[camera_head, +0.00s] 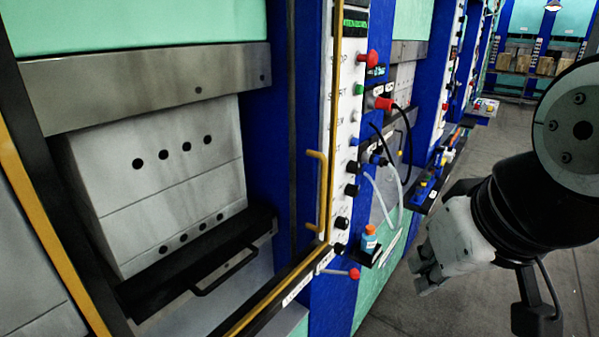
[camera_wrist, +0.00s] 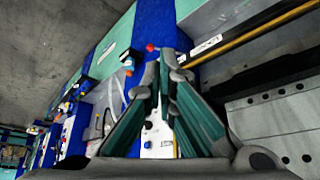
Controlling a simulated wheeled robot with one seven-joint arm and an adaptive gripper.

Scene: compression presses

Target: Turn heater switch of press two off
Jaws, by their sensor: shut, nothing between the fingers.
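A white control panel (camera_head: 343,130) runs down the blue column of the nearest press in the head view. It carries a green display at the top, a red button (camera_head: 367,59), a green button and several black knobs (camera_head: 351,190) lower down. Its labels are too small to read fully, so I cannot tell which control is the heater switch or which press is press two. My gripper (camera_head: 424,274) is at the right, apart from the panel. In the wrist view its fingers (camera_wrist: 165,70) are shut and empty, with part of the white panel (camera_wrist: 158,142) behind them.
A yellow-handled frame (camera_head: 318,190) stands left of the panel. A small shelf with a blue bottle (camera_head: 369,241) and a red-tipped lever (camera_head: 353,273) stick out below it. Black and clear hoses hang beside a tool shelf (camera_head: 432,180). Grey floor (camera_head: 400,310) lies open at the right.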

